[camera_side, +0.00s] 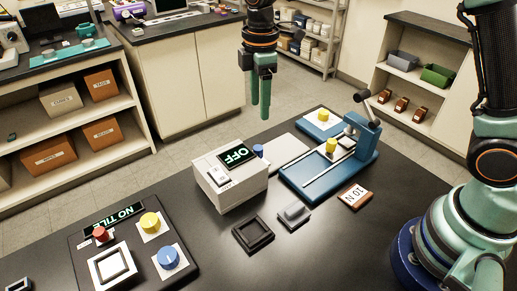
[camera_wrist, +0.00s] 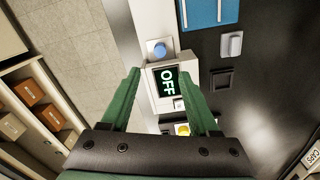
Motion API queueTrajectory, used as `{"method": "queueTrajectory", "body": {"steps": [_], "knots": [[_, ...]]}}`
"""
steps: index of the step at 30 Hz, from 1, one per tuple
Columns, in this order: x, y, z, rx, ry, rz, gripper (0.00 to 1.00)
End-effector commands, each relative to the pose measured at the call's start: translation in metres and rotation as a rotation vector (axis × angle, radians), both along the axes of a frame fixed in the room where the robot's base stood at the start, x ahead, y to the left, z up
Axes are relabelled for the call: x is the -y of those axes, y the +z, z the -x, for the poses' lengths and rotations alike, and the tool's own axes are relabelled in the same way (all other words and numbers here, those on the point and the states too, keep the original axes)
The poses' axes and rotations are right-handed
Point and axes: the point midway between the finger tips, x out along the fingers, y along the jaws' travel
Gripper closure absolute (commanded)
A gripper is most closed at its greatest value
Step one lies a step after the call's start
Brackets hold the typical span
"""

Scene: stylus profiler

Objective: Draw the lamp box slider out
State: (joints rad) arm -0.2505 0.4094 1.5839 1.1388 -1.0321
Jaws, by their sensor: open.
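The lamp box (camera_side: 238,191) is a white box on the black table, with a lit display reading OFF (camera_side: 238,155) on top. A small pale slider-like piece (camera_side: 216,173) with dark marks lies on its top, left of the display. In the wrist view the box (camera_wrist: 151,85) shows between the fingers, with a small pale piece (camera_wrist: 179,104) below the display, partly hidden by the right finger. A blue knob (camera_wrist: 158,50) shows at its far end. My gripper (camera_side: 260,113) is open and empty, pointing down, raised above and behind the box, touching nothing.
A blue profiler (camera_side: 330,170) with a yellow knob stands right of the box. A dark square frame (camera_side: 253,234) and a grey block (camera_side: 294,214) lie in front. A NO TILE panel (camera_side: 185,278) with knobs is front left. A 10 N tag (camera_side: 355,195) lies at right.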

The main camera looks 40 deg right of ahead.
Motion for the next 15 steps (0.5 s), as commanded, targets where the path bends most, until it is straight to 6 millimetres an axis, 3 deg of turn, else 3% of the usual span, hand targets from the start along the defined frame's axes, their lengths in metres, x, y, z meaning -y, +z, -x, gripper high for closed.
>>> {"method": "queueTrajectory", "body": {"steps": [8, 15], "knots": [[-0.003, -0.022, -0.002, -0.013, 0.030, 0.004, 0.39], [-0.003, -0.068, -0.001, -0.016, 0.028, 0.004, 0.39]]}}
